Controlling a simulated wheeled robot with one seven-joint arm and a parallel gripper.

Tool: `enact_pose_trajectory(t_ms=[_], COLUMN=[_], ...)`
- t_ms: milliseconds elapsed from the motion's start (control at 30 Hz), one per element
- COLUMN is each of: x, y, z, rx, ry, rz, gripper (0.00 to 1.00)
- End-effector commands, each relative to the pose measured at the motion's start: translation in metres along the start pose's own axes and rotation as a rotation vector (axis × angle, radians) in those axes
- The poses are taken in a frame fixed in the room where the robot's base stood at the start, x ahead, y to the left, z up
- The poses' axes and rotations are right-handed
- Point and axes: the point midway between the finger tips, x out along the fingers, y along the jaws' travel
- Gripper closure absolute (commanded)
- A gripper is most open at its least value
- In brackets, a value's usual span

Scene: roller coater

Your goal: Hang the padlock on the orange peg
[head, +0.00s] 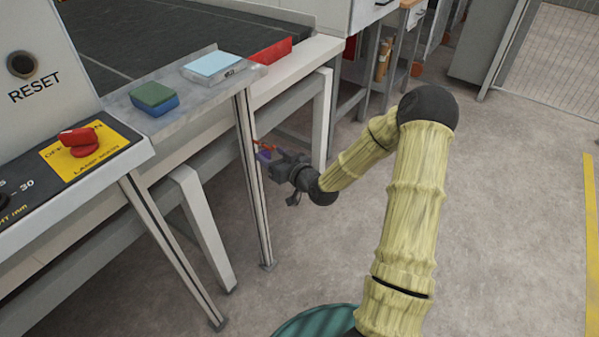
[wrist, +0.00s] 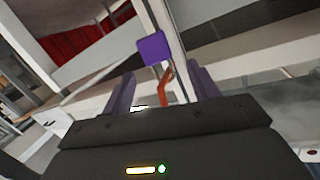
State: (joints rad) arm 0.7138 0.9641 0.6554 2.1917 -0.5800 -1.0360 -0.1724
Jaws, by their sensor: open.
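The padlock looks like a small purple block (head: 264,156) beside the grey metal post under the machine's edge. In the wrist view the purple block (wrist: 153,47) is beyond the fingertips, in front of the post. The orange peg (wrist: 165,82) is a bent rod between my finger tips, its upper end close to the block. In the head view a bit of orange (head: 266,144) shows just above the purple. My gripper (head: 276,162) is open, with a finger (wrist: 205,82) either side of the peg.
The metal post (head: 253,185) stands close beside my gripper. The floor (head: 500,190) to the right is clear.

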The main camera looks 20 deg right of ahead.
Motion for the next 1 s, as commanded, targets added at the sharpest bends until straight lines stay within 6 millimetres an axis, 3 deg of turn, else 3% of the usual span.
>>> enact_pose_trajectory(t_ms=[600,800,1000], x=[-0.123,-0.144,-0.146], y=[0.001,0.001,0.0], z=[0.0,0.0,0.0], rx=[0.001,0.0,0.0], ry=[-0.001,0.001,0.001], rz=[0.003,0.002,0.0], gripper=[0.4,0.4,0.4])
